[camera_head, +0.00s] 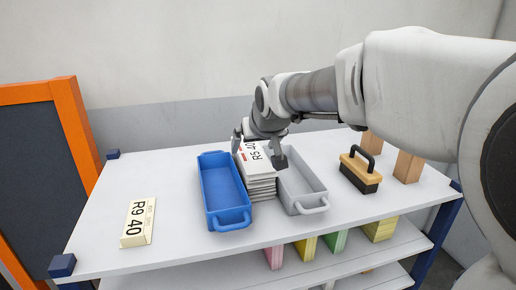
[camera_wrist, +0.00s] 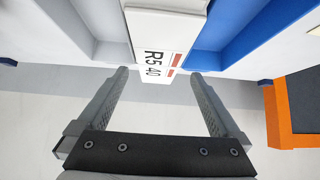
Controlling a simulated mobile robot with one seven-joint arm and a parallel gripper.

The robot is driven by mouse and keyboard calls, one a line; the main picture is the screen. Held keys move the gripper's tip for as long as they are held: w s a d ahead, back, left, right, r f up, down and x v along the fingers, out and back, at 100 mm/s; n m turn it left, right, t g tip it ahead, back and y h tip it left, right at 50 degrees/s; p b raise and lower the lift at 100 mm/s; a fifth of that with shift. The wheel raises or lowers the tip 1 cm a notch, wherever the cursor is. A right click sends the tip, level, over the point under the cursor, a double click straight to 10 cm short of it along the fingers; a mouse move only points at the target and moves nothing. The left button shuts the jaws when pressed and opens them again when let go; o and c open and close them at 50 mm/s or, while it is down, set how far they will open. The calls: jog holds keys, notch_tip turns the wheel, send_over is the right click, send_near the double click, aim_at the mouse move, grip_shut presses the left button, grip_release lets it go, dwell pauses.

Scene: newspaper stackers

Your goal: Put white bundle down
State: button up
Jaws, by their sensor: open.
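The white bundle (camera_head: 258,176) is a stack of papers with a label reading "R5 40" and red marks. It stands on the white tabletop between a blue tray and a grey tray. My gripper (camera_head: 262,150) is above the bundle's back end in the head view. In the wrist view the open fingers (camera_wrist: 166,90) are spread wide, and the bundle's labelled end (camera_wrist: 160,45) lies just beyond them, between their lines. Nothing is held between the fingers. The bundle's back part is partly hidden by my gripper in the head view.
The blue tray (camera_head: 229,217) is left of the bundle and the grey tray (camera_head: 309,204) is right, both close. A card marked "R9 40" (camera_head: 138,222) lies at left. Coloured stacks (camera_head: 337,240) sit below.

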aim_at(251, 152)
jog(key=shift+p+x, duration=0.4)
jog(key=shift+x, duration=2.2)
jog(key=shift+w+r, duration=0.1)
grip_shut()
jog(key=shift+r, duration=0.2)
